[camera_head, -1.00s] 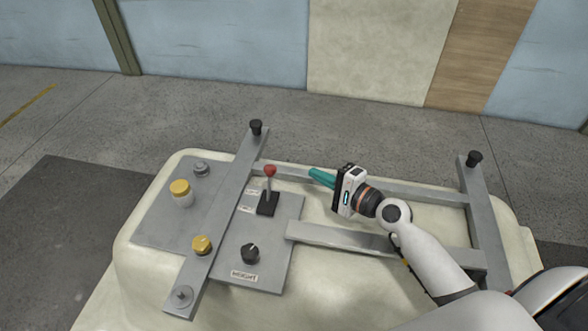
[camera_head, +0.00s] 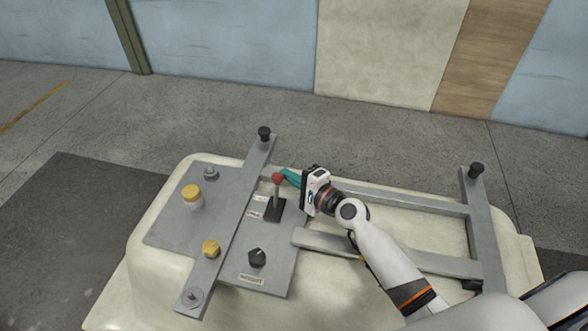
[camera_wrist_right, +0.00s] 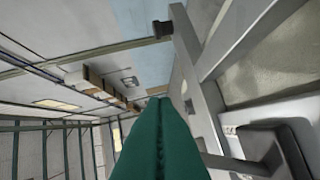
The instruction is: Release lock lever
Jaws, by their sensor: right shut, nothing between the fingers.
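The lock lever is a short stick with a red ball knob (camera_head: 277,178) on a black base (camera_head: 274,210), standing upright on the grey panel (camera_head: 258,272). My right gripper (camera_head: 285,173) has green fingers, shut and empty. In the head view its fingertips are right beside the red knob, at its upper right; I cannot tell whether they touch. In the right wrist view the closed green fingers (camera_wrist_right: 158,110) point away, and the lever's black base (camera_wrist_right: 262,145) seems to show at lower right. The knob does not show there. My left gripper is not in view.
A grey metal frame lies on the cream bathtub shell (camera_head: 395,290), with black knobs (camera_head: 264,133) (camera_head: 476,171) on its bars. Yellow knobs (camera_head: 192,195) (camera_head: 211,249) and a black dial (camera_head: 257,258) stand on or near the panel. Open floor lies behind.

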